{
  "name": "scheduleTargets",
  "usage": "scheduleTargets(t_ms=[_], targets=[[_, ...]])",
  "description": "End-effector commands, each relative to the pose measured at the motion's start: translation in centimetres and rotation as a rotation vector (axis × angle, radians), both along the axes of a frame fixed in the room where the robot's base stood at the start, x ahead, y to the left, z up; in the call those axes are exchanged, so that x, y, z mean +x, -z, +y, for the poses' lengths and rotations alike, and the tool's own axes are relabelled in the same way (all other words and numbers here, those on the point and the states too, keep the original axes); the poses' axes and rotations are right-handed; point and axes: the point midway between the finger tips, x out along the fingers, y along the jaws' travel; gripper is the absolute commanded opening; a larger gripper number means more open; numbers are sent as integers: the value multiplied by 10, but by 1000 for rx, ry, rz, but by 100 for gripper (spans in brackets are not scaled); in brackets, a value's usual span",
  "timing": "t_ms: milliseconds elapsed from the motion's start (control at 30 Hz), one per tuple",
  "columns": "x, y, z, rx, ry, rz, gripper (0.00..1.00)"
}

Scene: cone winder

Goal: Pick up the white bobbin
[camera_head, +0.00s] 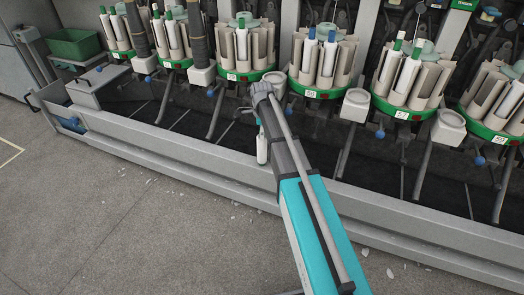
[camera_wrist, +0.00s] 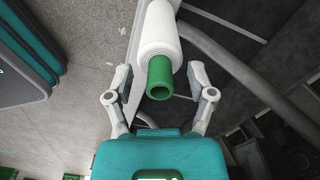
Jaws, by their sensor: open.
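The white bobbin (camera_wrist: 158,32) shows in the wrist view as a white wound body with a green tube end facing the camera. It lies between the two fingers of my gripper (camera_wrist: 160,70), which is open, with a gap to the finger on each side. In the head view a slim white shape, apparently the bobbin (camera_head: 262,148), shows beside my gripper (camera_head: 252,115) at the front rail of the machine. My arm hides part of that area. I cannot tell from these views what the bobbin rests on.
Round green-based magazines (camera_head: 318,93) holding white and green-tipped bobbins line the machine above. Grey rods and blue knobs stick out below them. A long grey front rail (camera_head: 190,150) borders the trough. A green bin (camera_head: 73,44) stands at the far left. The floor in front is mostly clear.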

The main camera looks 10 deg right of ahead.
Motion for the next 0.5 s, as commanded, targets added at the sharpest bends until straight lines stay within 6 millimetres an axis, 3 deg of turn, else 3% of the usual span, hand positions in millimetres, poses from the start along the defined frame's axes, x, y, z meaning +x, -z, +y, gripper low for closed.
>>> scheduleTargets(t_ms=[467,500], targets=[[0,0,0,0,0,0,71],[0,0,0,0,0,0,67]])
